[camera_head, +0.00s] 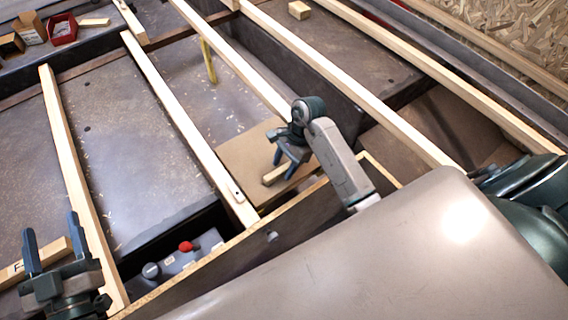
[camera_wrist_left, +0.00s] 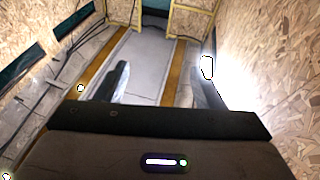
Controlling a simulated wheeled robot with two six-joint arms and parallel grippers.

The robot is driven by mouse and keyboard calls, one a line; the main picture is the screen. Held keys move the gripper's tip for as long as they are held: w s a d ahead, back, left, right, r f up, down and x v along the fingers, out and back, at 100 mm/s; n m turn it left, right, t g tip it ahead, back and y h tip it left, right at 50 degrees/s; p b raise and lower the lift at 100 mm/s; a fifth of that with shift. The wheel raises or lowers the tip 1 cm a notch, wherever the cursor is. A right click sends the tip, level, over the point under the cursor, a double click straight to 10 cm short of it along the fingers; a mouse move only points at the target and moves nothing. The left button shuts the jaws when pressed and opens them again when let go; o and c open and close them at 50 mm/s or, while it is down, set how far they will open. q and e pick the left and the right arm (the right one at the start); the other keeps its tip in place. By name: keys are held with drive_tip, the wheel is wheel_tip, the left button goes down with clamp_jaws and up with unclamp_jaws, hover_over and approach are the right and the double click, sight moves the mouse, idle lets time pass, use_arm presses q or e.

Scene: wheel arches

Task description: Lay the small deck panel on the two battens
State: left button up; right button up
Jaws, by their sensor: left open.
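Several long pale battens run diagonally through the head view, among them one at the left (camera_head: 68,170) and one in the middle (camera_head: 185,120). A tan flat panel (camera_head: 232,158) lies between two battens, lower than their tops; I cannot tell for sure that it is the small deck panel. A short wooden bar (camera_head: 269,179) shows on it. My right gripper (camera_head: 284,168) points down at this bar, its fingers beside it; whether they grip it is unclear. My left gripper (camera_head: 54,235) is open and empty at the lower left. Its spread fingers also show in the left wrist view (camera_wrist_left: 162,85).
A box with a red button (camera_head: 186,247) sits in a recess. A red bin (camera_head: 62,29) and cartons (camera_head: 29,28) stand top left. A small block (camera_head: 299,10) lies at the top. A yellow tool (camera_head: 208,62) leans near a batten.

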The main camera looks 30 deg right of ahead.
use_arm(q)
drive_tip(key=shift+r, duration=0.1)
use_arm(e)
drive_tip(key=shift+d+r, duration=0.3)
drive_tip(key=shift+r, duration=0.35)
drive_tip(key=p+v, duration=0.1)
drive_tip(key=v, duration=0.5)
drive_tip(key=shift+r, duration=0.15)
use_arm(q)
wheel_tip(320, 180, down, 10)
drive_tip(key=s+g+p, duration=0.1)
drive_tip(key=s+g, duration=0.2)
drive_tip(key=g, duration=0.3)
drive_tip(key=shift+d+g, duration=0.3)
drive_tip(key=shift+d, duration=0.1)
use_arm(e)
drive_tip(key=v, duration=0.3)
